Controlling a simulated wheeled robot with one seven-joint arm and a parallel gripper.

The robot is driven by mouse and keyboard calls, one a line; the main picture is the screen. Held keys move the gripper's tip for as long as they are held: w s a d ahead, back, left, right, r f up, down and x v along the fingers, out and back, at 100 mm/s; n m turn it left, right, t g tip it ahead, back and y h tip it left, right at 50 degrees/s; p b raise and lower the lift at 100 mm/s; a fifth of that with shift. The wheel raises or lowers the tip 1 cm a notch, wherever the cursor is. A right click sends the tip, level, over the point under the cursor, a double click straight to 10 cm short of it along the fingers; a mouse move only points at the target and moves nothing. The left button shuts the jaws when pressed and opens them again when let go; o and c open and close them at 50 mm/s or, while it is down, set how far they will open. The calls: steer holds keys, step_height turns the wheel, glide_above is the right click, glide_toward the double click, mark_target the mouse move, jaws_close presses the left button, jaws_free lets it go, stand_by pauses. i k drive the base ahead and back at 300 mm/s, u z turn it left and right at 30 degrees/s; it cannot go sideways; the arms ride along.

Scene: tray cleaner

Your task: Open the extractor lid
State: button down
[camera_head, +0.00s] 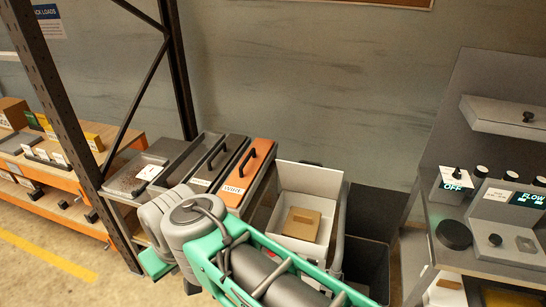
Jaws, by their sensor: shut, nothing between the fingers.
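No part in view is labelled as the extractor, so I cannot tell for sure which piece is its lid. On the machine at the right, a light grey slab with a black knob (505,118) sits high against the grey back panel (465,90). Below it, a grey panel (510,252) with a small dark knob lies on the machine's top, beside a round black disc (454,235). My teal and grey arm crosses the bottom middle. My gripper is not visible in this view.
Bins with a dark lid (216,165) and an orange lid (250,172), both with black handles, stand left of centre. A white open bin (308,180) holds a tan block (302,223). A dark bin (372,240) stands beside it. A rack post (62,100) rises at left.

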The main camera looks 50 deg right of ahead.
mark_target(302, 179)
steer(key=z, duration=0.1)
steer(key=i, duration=0.8)
steer(key=z, duration=1.05)
steer(key=i, duration=0.45)
steer(key=z, duration=0.55)
